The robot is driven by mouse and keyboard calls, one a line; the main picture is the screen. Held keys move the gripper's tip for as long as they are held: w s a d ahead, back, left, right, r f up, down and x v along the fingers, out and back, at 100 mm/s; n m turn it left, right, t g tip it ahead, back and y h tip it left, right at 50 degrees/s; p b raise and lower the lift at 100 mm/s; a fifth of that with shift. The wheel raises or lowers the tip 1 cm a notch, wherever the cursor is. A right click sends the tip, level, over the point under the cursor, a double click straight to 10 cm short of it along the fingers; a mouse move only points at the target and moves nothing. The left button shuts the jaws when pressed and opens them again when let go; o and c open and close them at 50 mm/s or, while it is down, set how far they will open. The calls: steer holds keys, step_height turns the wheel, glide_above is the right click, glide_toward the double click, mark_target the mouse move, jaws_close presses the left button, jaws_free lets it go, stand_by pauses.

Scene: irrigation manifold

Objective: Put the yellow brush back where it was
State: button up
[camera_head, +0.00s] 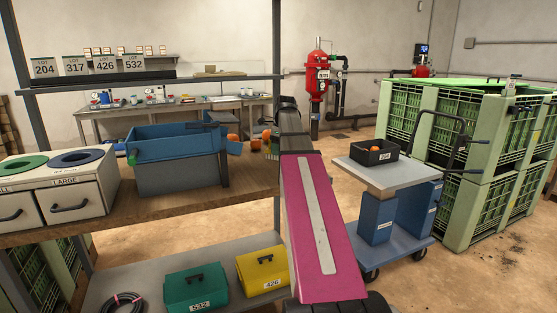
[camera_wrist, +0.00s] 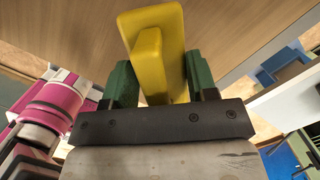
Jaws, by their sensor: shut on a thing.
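The yellow brush (camera_wrist: 154,55) is in the wrist view, between the two green fingers of my gripper (camera_wrist: 160,85). The fingers press on it from both sides. A broad yellow block faces the camera, with a narrower yellow part in front of it. Bristles cannot be made out. Brown wooden boards show behind the brush; whether it touches them cannot be told. In the head view my pink arm reaches toward the right end of the wooden bench (camera_head: 190,200) and mostly hides my gripper and the brush.
A blue bin (camera_head: 178,172) and a two-hole sorting unit (camera_head: 60,178) stand on the bench. Small orange things (camera_head: 233,138) lie near the bin. Green (camera_head: 197,285) and yellow (camera_head: 263,272) boxes sit on the lower shelf. A cart (camera_head: 385,175) carries a black tray (camera_head: 374,153). Green crates (camera_head: 470,140) stand at right.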

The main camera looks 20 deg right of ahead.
steer(key=shift+f, duration=2.2)
steer(key=shift+f, duration=0.1)
steer(key=o, duration=0.9)
steer(key=r, duration=0.4)
steer(key=s+d+r, duration=0.1)
steer(key=r, duration=0.7)
steer(key=shift+s+d, duration=0.15)
